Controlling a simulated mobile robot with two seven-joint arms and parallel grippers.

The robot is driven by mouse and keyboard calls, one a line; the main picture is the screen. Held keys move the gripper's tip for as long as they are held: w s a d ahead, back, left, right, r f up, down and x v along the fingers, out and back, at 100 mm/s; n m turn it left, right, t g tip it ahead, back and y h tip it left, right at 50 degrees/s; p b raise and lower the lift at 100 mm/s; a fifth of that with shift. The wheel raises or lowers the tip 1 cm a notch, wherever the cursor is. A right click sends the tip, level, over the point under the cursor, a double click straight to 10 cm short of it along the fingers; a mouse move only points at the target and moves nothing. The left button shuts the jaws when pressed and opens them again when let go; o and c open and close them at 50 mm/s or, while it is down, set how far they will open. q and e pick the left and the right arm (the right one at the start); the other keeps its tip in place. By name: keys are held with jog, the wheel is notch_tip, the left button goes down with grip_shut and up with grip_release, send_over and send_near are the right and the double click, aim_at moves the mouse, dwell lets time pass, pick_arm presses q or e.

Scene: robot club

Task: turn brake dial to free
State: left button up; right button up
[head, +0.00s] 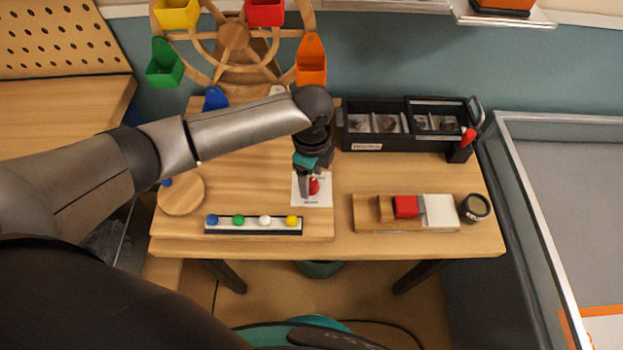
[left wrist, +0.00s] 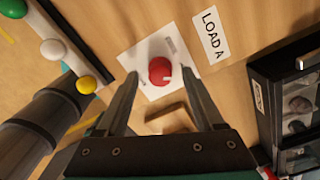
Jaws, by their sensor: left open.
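The brake dial is a red round knob (head: 314,186) on a white plate (head: 325,201) set on the wooden table. In the left wrist view the red dial (left wrist: 160,71) shows a small pale mark at its lower right, and the plate (left wrist: 141,52) bears blurred lettering that I cannot read. My left gripper (head: 307,187) is above the dial, pointing down. In the left wrist view its two fingers (left wrist: 157,100) are open, with the dial seen between and beyond their tips; I see no contact. My right gripper is not in view.
A wooden wheel (head: 233,36) with coloured buckets stands behind. A black case (head: 375,140) with a red-tipped lever is at the back right. A row of coloured balls (head: 252,227) lies in front of the dial. A wooden block holder (head: 380,225) and dark round cup (head: 475,207) stand right.

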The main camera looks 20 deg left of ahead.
pick_arm(q)
jog(key=shift+f, duration=0.35)
grip_shut()
dwell(0.4)
